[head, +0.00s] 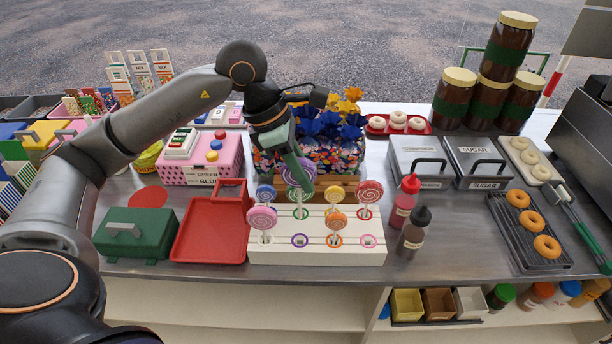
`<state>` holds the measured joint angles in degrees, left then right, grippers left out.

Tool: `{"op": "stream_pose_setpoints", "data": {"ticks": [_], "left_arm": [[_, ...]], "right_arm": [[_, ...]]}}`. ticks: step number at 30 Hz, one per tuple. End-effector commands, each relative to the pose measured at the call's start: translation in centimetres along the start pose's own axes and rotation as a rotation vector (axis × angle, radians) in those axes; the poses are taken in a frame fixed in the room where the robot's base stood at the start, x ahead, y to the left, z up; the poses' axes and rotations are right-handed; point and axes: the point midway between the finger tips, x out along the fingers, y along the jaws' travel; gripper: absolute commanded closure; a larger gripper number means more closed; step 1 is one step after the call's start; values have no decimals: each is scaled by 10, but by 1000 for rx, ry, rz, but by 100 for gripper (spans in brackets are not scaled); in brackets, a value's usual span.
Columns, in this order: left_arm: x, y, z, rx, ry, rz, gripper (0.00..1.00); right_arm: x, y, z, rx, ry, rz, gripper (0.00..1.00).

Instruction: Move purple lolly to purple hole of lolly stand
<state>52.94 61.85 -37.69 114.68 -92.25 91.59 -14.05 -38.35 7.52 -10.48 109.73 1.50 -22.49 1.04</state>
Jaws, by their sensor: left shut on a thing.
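The purple lolly (294,174) is upright above the back row of the lolly stand, partly covered by my left gripper. My left gripper (304,180) reaches down from behind and is shut on it. My right gripper is not in view.
Other lollies stand close by: pink (262,218), orange (336,218), and red-pink (370,191). A red tray (212,238) is left of the stand. Red (404,200) and dark (414,232) bottles stand right. A sweets box (265,160) is behind.

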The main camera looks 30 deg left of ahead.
Motion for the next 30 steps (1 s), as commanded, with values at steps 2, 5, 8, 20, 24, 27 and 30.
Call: {"op": "stream_pose_setpoints", "data": {"ticks": [2, 5, 8, 20, 24, 27, 30], "left_arm": [[4, 0, -2, -2, 0, 0, 100], [10, 0, -4, -1, 1, 0, 100], [18, 0, -8, 0, 2, -1, 100], [54, 0, -23, 1, 2, -1, 100], [56, 0, -24, 1, 1, -1, 100], [56, 0, -24, 1, 1, -1, 100], [56, 0, -23, 1, 1, -1, 100]], "right_arm": [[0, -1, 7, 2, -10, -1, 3], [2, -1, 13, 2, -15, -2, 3], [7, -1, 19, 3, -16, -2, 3], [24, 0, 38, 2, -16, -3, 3], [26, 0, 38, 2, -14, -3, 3], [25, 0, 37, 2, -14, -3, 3], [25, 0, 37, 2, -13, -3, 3]]}}
